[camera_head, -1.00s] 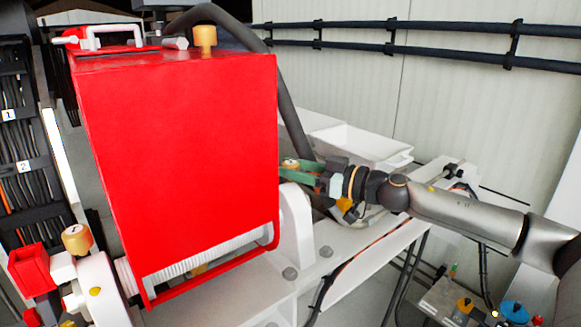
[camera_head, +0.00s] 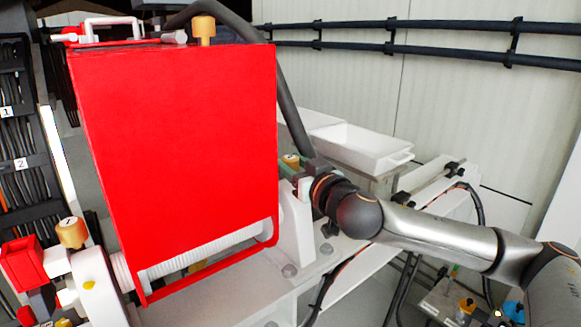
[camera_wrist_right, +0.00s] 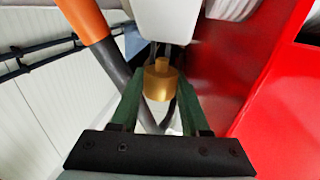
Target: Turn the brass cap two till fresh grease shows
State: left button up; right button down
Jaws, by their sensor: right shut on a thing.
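A brass cap (camera_head: 291,160) stands at the right edge of the red box, partly hidden by it. My right gripper (camera_wrist_right: 160,92) is shut on this brass cap, which shows from its side between the green fingers in the right wrist view (camera_wrist_right: 160,80). In the head view the fingers are mostly hidden behind my wrist. A number on this cap cannot be read. A second brass cap (camera_head: 72,232) with a dark mark on top stands at the lower left. A third brass cap (camera_head: 204,29) stands on top of the red box. No grease can be made out. My left gripper is out of view.
The large red box (camera_head: 175,160) stands close beside my right gripper and blocks the view to its left. A white tray (camera_head: 365,150) lies behind my wrist. A dark hose (camera_head: 292,120) runs down near the held cap. Dark rails (camera_head: 430,53) cross the wall.

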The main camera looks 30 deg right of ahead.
jog(key=shift+m+h, duration=0.8)
jog(key=shift+h, duration=0.3)
jog(key=shift+r+g+h+b, duration=0.15)
jog(key=shift+g+h+b, duration=0.15)
jog(key=shift+c, duration=2)
grip_release()
jog(key=shift+s, duration=0.1)
